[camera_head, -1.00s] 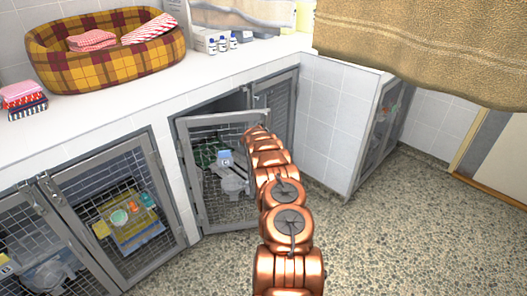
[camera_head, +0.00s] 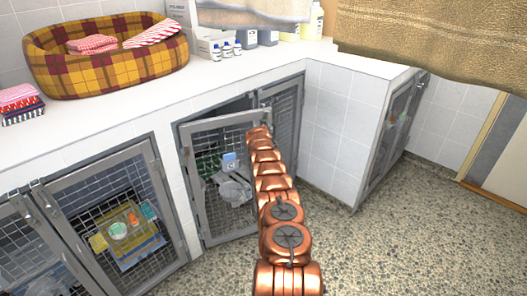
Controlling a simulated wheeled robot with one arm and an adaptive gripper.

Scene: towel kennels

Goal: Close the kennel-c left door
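A grey-framed mesh kennel door (camera_head: 222,178) stands partly open below the counter, hinged on its left side and swung outward. A dark gap shows above its top edge, between it and the kennel opening. Through its mesh I see a grey bowl-like thing and a blue-and-white item. No label naming the kennel is legible. A second mesh door (camera_head: 284,117) sits to its right in the same opening and looks shut. My copper arm reaches up to the open door's right edge. My gripper is hidden behind the arm's far end, so its fingers and any contact cannot be made out.
Other mesh kennel doors (camera_head: 112,215) at the left look shut. The white counter (camera_head: 140,108) holds a plaid pet bed (camera_head: 105,72), folded cloths and bottles. A brown towel (camera_head: 440,40) hangs across the upper right. The speckled floor (camera_head: 400,240) at the right is clear.

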